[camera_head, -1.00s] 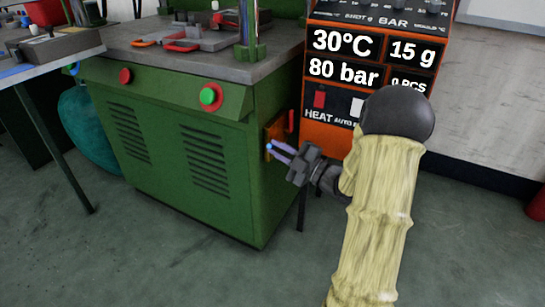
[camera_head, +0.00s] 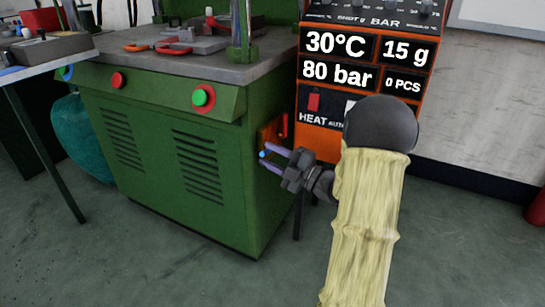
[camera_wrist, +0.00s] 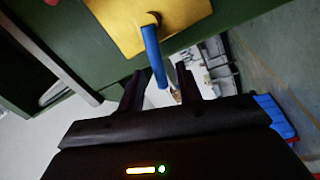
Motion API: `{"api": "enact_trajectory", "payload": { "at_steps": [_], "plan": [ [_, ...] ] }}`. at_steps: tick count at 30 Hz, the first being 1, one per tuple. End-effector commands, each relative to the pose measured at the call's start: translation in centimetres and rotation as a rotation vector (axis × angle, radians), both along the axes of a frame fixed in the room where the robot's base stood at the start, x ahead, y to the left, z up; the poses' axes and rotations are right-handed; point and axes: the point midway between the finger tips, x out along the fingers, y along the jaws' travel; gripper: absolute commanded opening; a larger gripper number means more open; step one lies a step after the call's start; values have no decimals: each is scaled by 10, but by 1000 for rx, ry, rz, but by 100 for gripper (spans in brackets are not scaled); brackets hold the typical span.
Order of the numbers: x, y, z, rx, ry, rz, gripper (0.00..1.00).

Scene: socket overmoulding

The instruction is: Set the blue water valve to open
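The blue water valve handle (camera_wrist: 153,50) is a thin blue lever in the wrist view. It comes out of a yellow-orange plate (camera_wrist: 118,22) and points toward my gripper. In the head view the orange plate (camera_head: 266,136) is on the right side of the green machine, with a small blue spot (camera_head: 262,154) by my fingertips. My gripper (camera_wrist: 159,80) is open, its two dark fingers on either side of the handle's free end, with gaps visible. In the head view my gripper (camera_head: 268,160) reaches the plate from the right.
A red lever (camera_head: 285,124) sits just above the blue one on the same plate. The green machine (camera_head: 180,150) stands left of my gripper. An orange control panel (camera_head: 322,135) with displays stands behind my arm. The floor in front is clear.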

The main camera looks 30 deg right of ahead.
Motion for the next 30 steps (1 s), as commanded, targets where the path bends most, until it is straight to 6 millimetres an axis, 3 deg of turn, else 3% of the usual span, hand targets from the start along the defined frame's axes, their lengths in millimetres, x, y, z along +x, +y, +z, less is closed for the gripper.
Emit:
{"api": "enact_trajectory", "payload": {
  "at_steps": [14,30],
  "plan": [
    [-12,-8,-1,2,2,-1,35],
    [-97,-65,-19,5,4,-5,35]
  ]
}}
